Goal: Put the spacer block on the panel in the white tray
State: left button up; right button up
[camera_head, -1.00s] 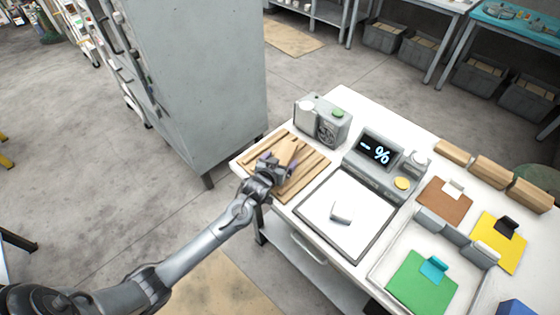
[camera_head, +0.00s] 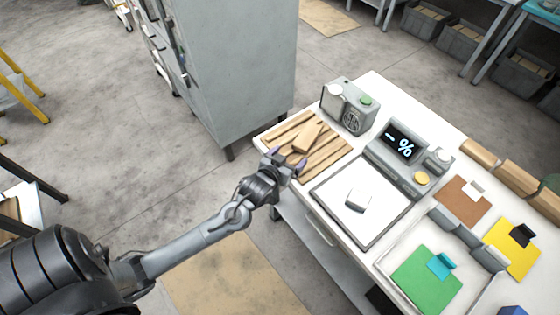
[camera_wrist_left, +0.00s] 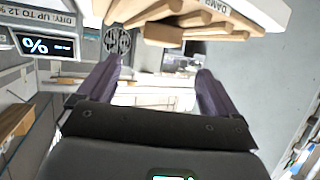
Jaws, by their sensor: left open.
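A pale wooden block (camera_head: 308,135), possibly the spacer block, lies slanted on a slatted wooden rack (camera_head: 326,164) at the table's left corner. My left gripper (camera_head: 285,161) is open and empty at the rack's front edge, apart from the block. The left wrist view shows its two purple-grey fingers (camera_wrist_left: 155,82) spread with nothing between them. The white tray (camera_head: 383,262) at lower right holds a green panel (camera_head: 420,284) with a teal clip (camera_head: 441,265) and several grey blocks (camera_head: 467,237) along its far side. My right gripper is out of view.
Behind stand a grey display unit (camera_head: 400,145) and a grey device (camera_head: 348,106). Brown (camera_head: 458,199) and yellow (camera_head: 513,252) panels lie at right. A tall grey cabinet (camera_head: 240,70) stands beyond the rack.

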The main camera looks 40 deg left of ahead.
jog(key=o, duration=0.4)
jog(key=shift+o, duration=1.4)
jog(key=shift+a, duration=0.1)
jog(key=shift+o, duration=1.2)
pick_arm(q)
jog(key=s+d+f+m+g+h, duration=0.1)
jog(key=s+d+g, duration=0.3)
jog(key=s, duration=0.8)
jog(key=s+d+f+m+g+h, duration=0.2)
jog(key=s+d+m+g, duration=0.2)
jog(key=s+d, duration=0.3)
jog(key=s+g, duration=0.1)
jog(key=s, duration=0.4)
jog(key=shift+d+h, duration=0.3)
jog(key=shift+d, duration=0.05)
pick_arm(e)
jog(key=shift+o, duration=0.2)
pick_arm(q)
jog(key=shift+s, duration=0.1)
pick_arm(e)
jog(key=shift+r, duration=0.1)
